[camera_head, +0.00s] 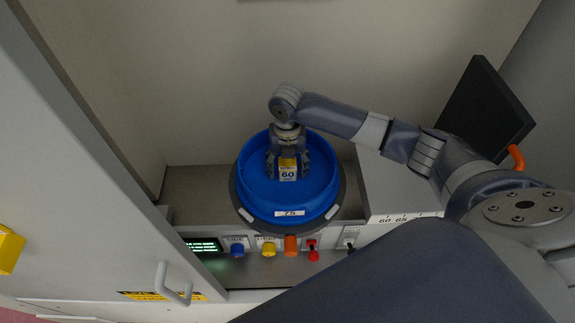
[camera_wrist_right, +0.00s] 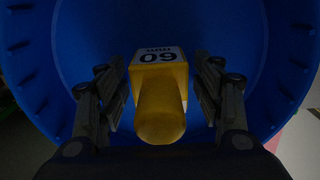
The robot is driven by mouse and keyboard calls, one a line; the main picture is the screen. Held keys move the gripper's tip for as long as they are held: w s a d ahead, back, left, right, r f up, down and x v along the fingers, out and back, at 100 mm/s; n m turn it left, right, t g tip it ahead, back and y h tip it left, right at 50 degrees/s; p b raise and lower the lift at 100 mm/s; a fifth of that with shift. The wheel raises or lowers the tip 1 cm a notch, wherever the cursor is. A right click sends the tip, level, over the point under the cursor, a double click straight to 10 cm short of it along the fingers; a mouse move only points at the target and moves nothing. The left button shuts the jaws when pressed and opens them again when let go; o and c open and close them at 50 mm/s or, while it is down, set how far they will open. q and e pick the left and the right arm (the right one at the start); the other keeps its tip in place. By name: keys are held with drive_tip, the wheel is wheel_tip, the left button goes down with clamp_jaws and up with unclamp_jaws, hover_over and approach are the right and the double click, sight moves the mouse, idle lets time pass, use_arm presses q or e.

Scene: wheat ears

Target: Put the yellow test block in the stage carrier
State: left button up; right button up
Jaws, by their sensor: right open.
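The yellow test block (camera_head: 288,165) stands inside the round blue stage carrier (camera_head: 252,203), whose front label reads 75. The block's white label reads 60. My right gripper (camera_head: 287,172) reaches down into the carrier around the block. In the right wrist view the block (camera_wrist_right: 161,100) is between the two fingers of the gripper (camera_wrist_right: 160,108), with dark gaps on both sides. The fingers are open and do not appear to press on it. The blue carrier wall (camera_wrist_right: 40,75) surrounds them. My left gripper is not in view.
A control panel with a green display (camera_head: 203,245), a blue knob (camera_head: 237,250), a yellow knob (camera_head: 268,249) and an orange knob (camera_head: 290,245) is in front of the carrier. A grey box (camera_head: 390,190) stands right; a cabinet door with a handle (camera_head: 173,284) is left.

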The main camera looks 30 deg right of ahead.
wheel_tip(320, 180, up, 11)
drive_tip(key=b, duration=0.4)
drive_tip(key=shift+r, duration=0.6)
